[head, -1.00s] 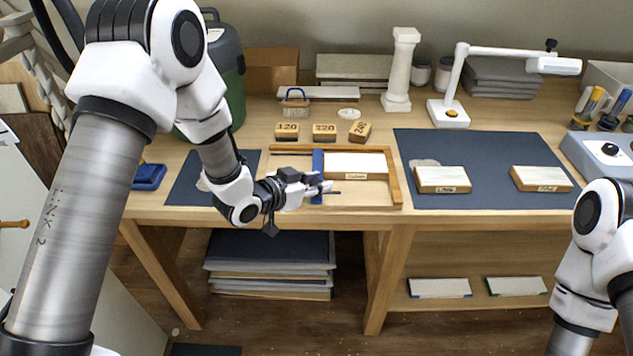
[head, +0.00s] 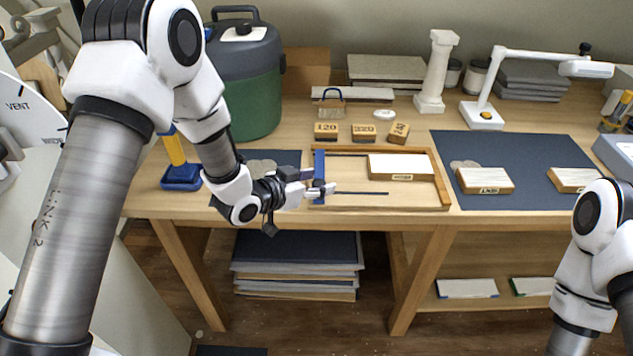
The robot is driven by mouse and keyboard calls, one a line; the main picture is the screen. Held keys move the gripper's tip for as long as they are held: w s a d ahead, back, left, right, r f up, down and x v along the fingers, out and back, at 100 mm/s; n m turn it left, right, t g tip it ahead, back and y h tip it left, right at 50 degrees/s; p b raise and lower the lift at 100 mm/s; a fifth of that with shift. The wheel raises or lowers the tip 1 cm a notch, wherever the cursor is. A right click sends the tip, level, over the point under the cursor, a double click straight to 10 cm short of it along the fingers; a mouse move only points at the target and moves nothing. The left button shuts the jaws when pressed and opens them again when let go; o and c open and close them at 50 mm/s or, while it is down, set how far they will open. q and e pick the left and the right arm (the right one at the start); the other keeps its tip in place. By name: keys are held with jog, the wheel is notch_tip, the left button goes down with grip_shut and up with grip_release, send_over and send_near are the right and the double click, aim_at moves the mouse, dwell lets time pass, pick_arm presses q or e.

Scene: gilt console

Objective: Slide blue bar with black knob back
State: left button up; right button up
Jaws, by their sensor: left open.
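The blue bar (head: 319,165) stands across the left end of a shallow wooden tray (head: 444,190) in the head view. The black knob cannot be made out; my left gripper covers the bar's near part. My left gripper (head: 326,190) is open, with its fingertips at the near end of the bar. I cannot tell whether they touch it. A pale block (head: 400,167) with a small label lies in the tray to the right, apart from the bar. My right gripper is out of view.
Small labelled wooden blocks (head: 364,133) stand behind the tray. A dark mat (head: 520,150) with two pale blocks lies to the right. A green canister (head: 246,100) and a blue-based yellow-handled tool (head: 181,177) stand left. A white column (head: 436,75) stands behind.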

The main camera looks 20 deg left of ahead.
pick_arm(q)
jog(key=v, duration=1.2)
jog(key=s+d+f+g+y, duration=0.1)
jog(key=s+f+g, duration=0.2)
jog(key=s+f, duration=0.5)
jog(key=s+d+f+g+y, duration=0.1)
jog(key=s+d+f+g, duration=0.2)
jog(key=f, duration=0.9)
jog(key=s+a+f+n+g+y, duration=0.2)
jog(key=s+a+f+n+g, duration=0.1)
jog(key=s, duration=0.4)
jog(key=s+a+f+n+g+y, duration=0.2)
jog(key=s+a+f+n, duration=0.1)
jog(key=s+f, duration=0.3)
jog(key=shift+s+g+y, duration=0.3)
jog(key=shift+s+g, duration=0.1)
jog(key=shift+s, duration=0.5)
